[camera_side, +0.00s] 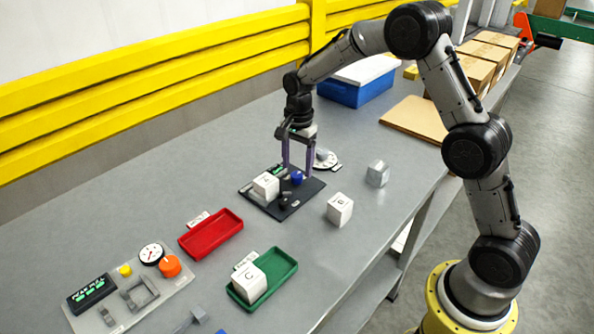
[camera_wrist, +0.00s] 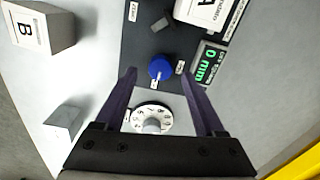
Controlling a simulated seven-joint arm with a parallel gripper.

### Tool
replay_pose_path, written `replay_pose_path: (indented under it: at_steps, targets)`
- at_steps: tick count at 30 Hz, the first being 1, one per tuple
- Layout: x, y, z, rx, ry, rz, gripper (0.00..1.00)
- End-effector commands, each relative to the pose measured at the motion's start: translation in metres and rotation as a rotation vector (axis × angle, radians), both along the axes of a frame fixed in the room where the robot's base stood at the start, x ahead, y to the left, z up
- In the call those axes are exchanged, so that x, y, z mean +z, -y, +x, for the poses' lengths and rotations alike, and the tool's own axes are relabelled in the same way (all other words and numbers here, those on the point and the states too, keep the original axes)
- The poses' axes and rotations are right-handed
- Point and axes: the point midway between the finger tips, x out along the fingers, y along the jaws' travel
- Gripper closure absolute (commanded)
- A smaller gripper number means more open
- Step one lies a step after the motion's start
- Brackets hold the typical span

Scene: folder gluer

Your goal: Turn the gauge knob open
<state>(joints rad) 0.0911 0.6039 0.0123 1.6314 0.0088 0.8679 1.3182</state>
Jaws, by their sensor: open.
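A blue knob (camera_side: 297,178) sits on a dark gauge plate (camera_side: 306,190), and it also shows in the wrist view (camera_wrist: 160,67). A pale pointer mark is on the knob. My gripper (camera_side: 297,174) is open, its purple fingers pointing down at the plate. In the wrist view the gripper (camera_wrist: 160,72) has one fingertip on each side of the knob, with gaps visible. I cannot tell the exact fingertip height. A green display (camera_wrist: 208,64) on the plate reads 0 mm. White block A (camera_side: 266,186) sits on the plate beside the knob.
A white dial (camera_side: 327,161) is close behind the gripper. Block B (camera_side: 340,210) and a grey metal block (camera_side: 377,174) stand to the right. A red tray (camera_side: 211,234), a green tray (camera_side: 290,264) holding block C, and a control panel (camera_side: 178,281) are at the left front.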

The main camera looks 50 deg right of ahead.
Motion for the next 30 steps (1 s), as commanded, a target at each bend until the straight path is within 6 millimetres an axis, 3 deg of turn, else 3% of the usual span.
replay_pose_path:
  at_steps: [6, 17, 27, 29, 30]
  targets:
    - [-0.022, 0.0, 0.001, 0.0, -0.001, 0.0, 0.28]
    - [-0.026, 0.0, 0.001, 0.0, 0.0, 0.0, 0.28]
    - [-0.025, 0.0, 0.001, 0.0, 0.0, 0.0, 0.9]
    - [-0.025, 0.0, 0.001, 0.0, 0.0, 0.0, 1.0]
    - [-0.025, 0.0, 0.001, 0.0, 0.0, 0.0, 1.0]
